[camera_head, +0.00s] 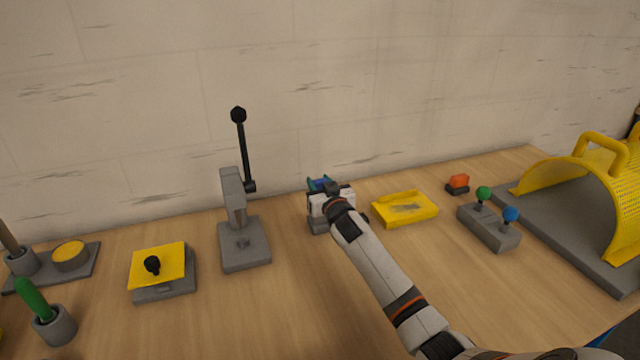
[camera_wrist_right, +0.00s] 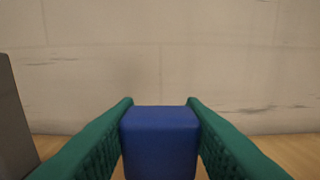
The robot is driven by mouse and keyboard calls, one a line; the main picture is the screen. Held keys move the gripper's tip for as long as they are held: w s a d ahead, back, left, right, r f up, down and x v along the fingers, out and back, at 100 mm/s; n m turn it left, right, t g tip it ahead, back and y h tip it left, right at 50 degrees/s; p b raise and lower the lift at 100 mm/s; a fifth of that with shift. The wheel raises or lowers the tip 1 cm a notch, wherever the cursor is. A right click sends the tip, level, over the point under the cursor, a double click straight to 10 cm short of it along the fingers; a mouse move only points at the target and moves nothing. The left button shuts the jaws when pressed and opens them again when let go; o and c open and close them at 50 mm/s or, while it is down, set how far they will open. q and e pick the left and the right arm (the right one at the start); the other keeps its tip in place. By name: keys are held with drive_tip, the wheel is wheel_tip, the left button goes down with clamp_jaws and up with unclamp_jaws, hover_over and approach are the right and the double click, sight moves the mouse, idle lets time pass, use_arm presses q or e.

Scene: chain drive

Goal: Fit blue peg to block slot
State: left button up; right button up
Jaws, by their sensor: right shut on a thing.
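My right gripper (camera_head: 319,187) reaches over the middle of the table, pointing away toward the wall. In the right wrist view its green ribbed fingers (camera_wrist_right: 160,128) are shut on the blue peg (camera_wrist_right: 160,145), whose squared end faces the camera. In the head view only a little of the blue peg (camera_head: 320,183) shows between the fingers. A grey block (camera_head: 319,226) shows just below my right gripper, mostly hidden by it. I cannot tell whether the peg touches the block, and no slot is visible. My left gripper is out of view.
Left of my right gripper stands a grey lever press (camera_head: 243,245) with a tall black handle. Right of it lie a yellow tray (camera_head: 420,218), an orange switch (camera_head: 458,182) and a two-joystick box (camera_head: 488,228). A yellow mesh guard (camera_head: 570,195) fills the far right. The wall closes the back.

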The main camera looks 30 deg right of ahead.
drive_tip(key=shift+f+b, duration=1.4)
drive_tip(key=shift+f, duration=0.55)
drive_tip(key=o, duration=1.1)
drive_tip(key=shift+s+a+p, duration=0.1)
drive_tip(key=shift+s+p, duration=0.15)
drive_tip(key=shift+p, duration=0.1)
drive_tip(key=shift+p+v, duration=3)
drive_tip(key=shift+v, duration=2.75)
